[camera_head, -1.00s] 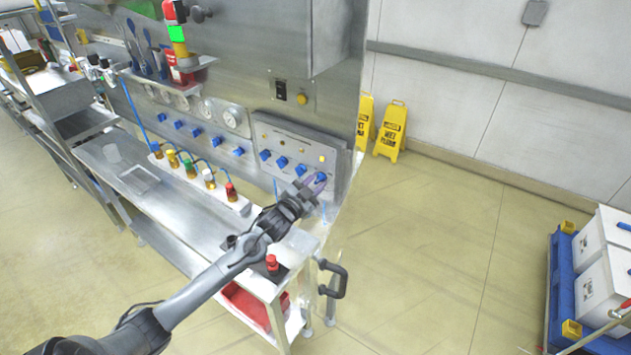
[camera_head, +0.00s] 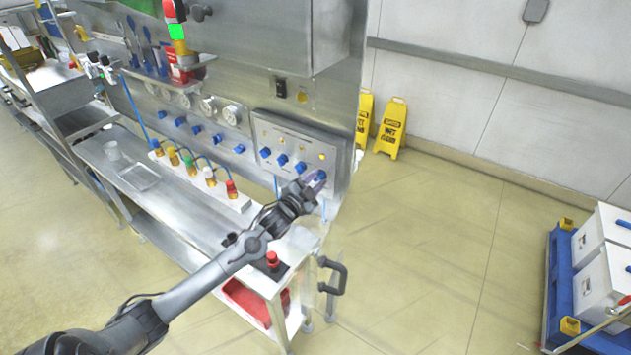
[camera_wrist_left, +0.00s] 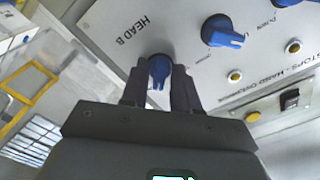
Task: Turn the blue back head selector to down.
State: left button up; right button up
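The blue selector (camera_wrist_left: 158,70) beside the "HEAD B" label shows in the left wrist view between the two fingers of my left gripper (camera_wrist_left: 160,92). The fingers lie close along both its sides and look shut on it. A pale mark shows on the knob's side facing the gripper. In the head view my left gripper (camera_head: 313,187) is at the right end of the row of blue knobs, and it partly covers that selector (camera_head: 321,175). My right gripper is in neither view.
The grey control panel (camera_head: 290,133) carries several other blue knobs (camera_head: 282,160) left of the gripper. A red button (camera_head: 272,259) stands on the steel bench (camera_head: 190,214) below my arm.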

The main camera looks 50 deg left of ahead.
pick_arm(q)
jog(key=shift+o, duration=0.5)
jog(key=shift+s, duration=0.1)
jog(key=v, duration=1)
jog(key=shift+s+b, duration=0.3)
jog(key=shift+b, duration=0.1)
jog(key=shift+d, duration=0.1)
